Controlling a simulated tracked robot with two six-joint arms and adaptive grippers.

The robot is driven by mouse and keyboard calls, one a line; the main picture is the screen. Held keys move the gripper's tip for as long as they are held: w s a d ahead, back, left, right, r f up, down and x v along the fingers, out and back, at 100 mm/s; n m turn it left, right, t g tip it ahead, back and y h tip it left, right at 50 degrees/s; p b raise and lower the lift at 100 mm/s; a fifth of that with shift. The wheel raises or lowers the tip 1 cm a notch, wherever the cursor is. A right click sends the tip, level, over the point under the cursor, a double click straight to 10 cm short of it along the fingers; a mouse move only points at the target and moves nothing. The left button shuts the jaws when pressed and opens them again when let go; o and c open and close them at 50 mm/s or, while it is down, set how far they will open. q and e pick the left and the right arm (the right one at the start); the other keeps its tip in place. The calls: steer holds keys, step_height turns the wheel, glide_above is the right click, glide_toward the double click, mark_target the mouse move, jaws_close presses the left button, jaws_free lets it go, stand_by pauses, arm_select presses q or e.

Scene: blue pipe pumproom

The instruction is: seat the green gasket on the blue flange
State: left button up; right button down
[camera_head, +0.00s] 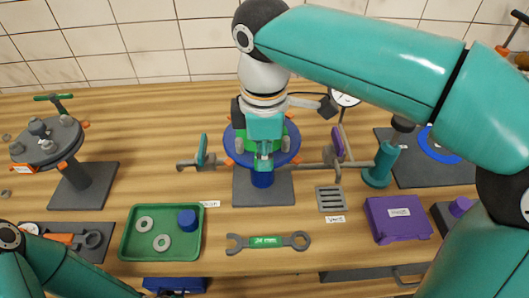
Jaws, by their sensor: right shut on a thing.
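The blue flange (235,153) is a round blue disc on a pedestal with a grey base (246,190), in the middle of the table. My right gripper (264,158) reaches down from above over the flange's middle and front. It is shut on the green gasket (240,133), which shows as green patches on both sides of the gripper, over the flange. The gripper hides most of the gasket, so I cannot tell whether it lies flat on the flange. My left arm enters at the bottom left; its gripper is out of view.
A green tray (127,238) with grey rings and a blue cylinder stands front left. A wrench (268,242) lies in front of the flange. A purple box (397,219), a grate (330,198) and a teal post (384,165) stand right. Pipes flank the flange.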

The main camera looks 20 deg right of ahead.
steer(key=c, duration=1.2)
jaws_free()
steer(key=shift+r, duration=0.1)
step_height(320, 180, up, 12)
steer(key=shift+f, duration=0.15)
